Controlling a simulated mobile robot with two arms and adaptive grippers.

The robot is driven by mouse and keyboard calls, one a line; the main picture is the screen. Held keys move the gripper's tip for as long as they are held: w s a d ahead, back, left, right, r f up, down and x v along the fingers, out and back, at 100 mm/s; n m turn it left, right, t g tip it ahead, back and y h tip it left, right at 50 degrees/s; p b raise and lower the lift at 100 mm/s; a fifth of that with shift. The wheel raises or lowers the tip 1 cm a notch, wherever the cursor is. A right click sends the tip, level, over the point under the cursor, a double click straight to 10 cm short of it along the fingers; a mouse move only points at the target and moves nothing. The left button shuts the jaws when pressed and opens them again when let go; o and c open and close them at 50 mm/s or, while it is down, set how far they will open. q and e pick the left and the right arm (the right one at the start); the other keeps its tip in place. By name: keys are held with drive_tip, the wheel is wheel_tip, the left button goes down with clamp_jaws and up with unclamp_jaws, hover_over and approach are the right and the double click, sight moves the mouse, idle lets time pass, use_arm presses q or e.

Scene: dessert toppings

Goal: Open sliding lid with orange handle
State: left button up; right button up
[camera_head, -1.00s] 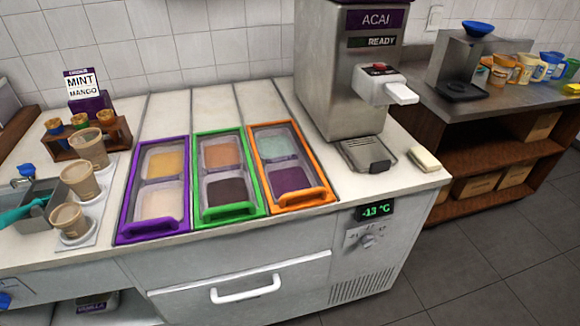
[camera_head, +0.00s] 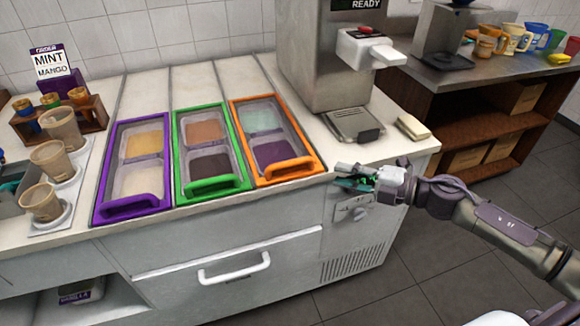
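The orange-framed sliding lid (camera_head: 313,163) lies on the counter, the rightmost of three lids. Its orange handle (camera_head: 288,169) is at the near edge. The lid is clear and shut, with a mint-green topping behind and a purple one in front under it. My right gripper (camera_head: 338,176) comes in from the right, with its fingers pointing left, just right of the orange handle and apart from it. Its fingers appear spread with nothing between them. My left gripper is out of view.
Left of the orange lid are a green-framed lid (camera_head: 178,166) and a purple-framed lid (camera_head: 104,172). The acai machine (camera_head: 318,60) stands behind right, with its drip tray (camera_head: 352,124) in front. A folded cloth (camera_head: 413,127) lies at the counter's right end.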

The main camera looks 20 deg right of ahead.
sight(294, 165)
drive_tip(key=p+x, duration=0.2)
drive_tip(key=x, duration=1.1)
drive_tip(key=shift+w+a+r+p, duration=0.1)
drive_tip(key=shift+w+a+p, duration=0.1)
drive_tip(key=shift+a+p, duration=0.2)
clamp_jaws()
